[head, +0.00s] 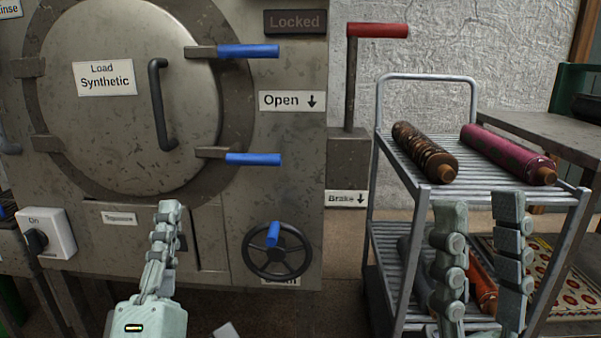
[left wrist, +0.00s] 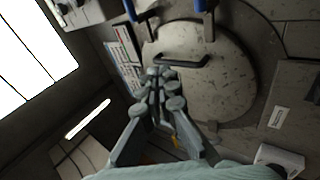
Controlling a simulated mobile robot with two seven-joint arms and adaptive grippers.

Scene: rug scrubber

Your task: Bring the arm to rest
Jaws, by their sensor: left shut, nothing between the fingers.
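My left gripper (head: 168,208) is shut and empty. It points up in front of the lower part of the machine, below the round door (head: 120,95). In the left wrist view its fingers (left wrist: 158,75) are together, with the round door (left wrist: 215,85) behind them. My right gripper (head: 480,205) is at the lower right in the head view. Its two fingers stand apart with nothing between them, in front of the cart. My arms beyond the grippers are mostly out of view.
The machine has blue latch handles (head: 248,51), a door handle (head: 160,105), a handwheel (head: 277,250) and a knob box (head: 46,234). A red-handled brake lever (head: 377,30) stands beside it. The metal cart (head: 427,78) holds rolled rugs, a brown one (head: 425,152) and a magenta one (head: 507,154), on top.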

